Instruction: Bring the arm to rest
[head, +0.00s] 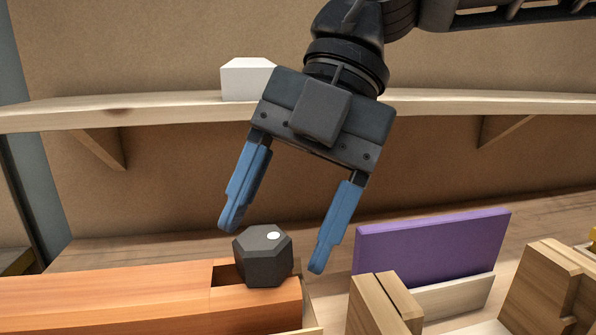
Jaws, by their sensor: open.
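My gripper (269,245) hangs from the black arm at the upper middle, with its two blue fingers spread apart and pointing down. Nothing is held between them. A dark grey faceted block (259,262) with a white spot on top sits in or over a notch of an orange wooden beam (120,298).
A wooden shelf (50,113) crosses behind, carrying a white block (246,80). A purple panel (432,243) stands upright at the right in a wooden holder (455,298). Notched wooden blocks (384,304) stand at the front right. Bare tabletop (185,238) lies behind the beam.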

